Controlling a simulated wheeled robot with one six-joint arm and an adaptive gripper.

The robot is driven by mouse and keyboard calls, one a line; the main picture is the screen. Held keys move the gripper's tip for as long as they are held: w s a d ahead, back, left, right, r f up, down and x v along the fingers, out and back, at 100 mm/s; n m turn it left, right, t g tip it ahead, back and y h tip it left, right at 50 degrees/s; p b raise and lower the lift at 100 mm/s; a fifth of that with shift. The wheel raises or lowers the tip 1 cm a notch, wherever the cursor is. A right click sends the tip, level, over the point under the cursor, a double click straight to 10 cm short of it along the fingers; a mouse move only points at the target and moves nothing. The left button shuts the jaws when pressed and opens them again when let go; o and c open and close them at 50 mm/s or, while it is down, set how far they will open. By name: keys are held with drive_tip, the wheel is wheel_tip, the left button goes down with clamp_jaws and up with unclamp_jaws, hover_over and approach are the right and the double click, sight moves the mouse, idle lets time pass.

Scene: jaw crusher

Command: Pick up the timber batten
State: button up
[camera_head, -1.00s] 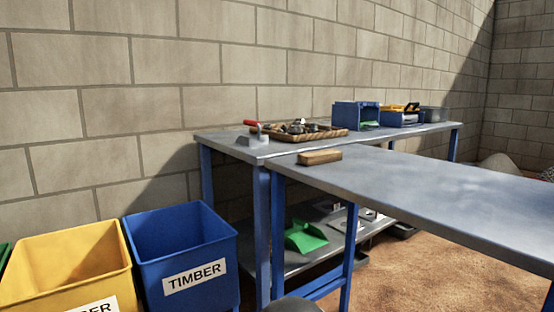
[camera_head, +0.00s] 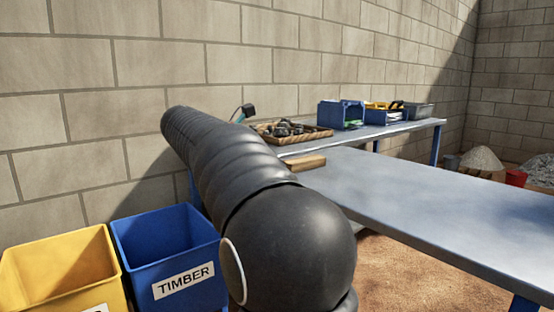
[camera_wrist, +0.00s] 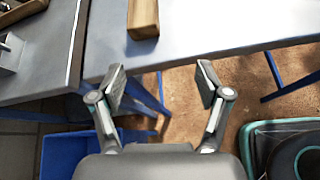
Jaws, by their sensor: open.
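The timber batten (camera_head: 305,162) is a short tan wooden block lying near the left end of the front grey table (camera_head: 420,205). My arm hides part of it in the head view. In the wrist view the batten (camera_wrist: 143,18) lies on the table top at the upper middle, near the table's edge. My gripper (camera_wrist: 163,82) is open and empty. Its two fingers are apart, and the batten lies beyond them, above the gap in the picture and slightly left of its middle. The gripper itself is hidden in the head view.
A blue bin (camera_head: 170,255) marked TIMBER and a yellow bin (camera_head: 62,265) stand at the lower left. The back table (camera_head: 395,128) holds a tray of parts (camera_head: 290,131) and blue boxes (camera_head: 341,115). The front table's right part is bare.

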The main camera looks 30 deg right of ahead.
wheel_tip(320, 180, up, 2)
drive_tip(key=w+d+r+n+h, duration=0.1)
drive_tip(key=w+d, duration=0.1)
drive_tip(key=w, duration=0.1)
drive_tip(key=g+b, duration=0.1)
approach(300, 159)
drive_tip(key=x, duration=0.5)
drive_tip(key=shift+s+a, duration=0.1)
drive_tip(key=shift+s, duration=0.25)
drive_tip(key=shift+b+x, duration=0.8)
drive_tip(key=shift+x, duration=1.9)
drive_tip(key=shift+w, duration=0.15)
drive_tip(key=shift+c, duration=0.2)
drive_tip(key=shift+h, duration=0.3)
drive_tip(key=c, duration=1.2)
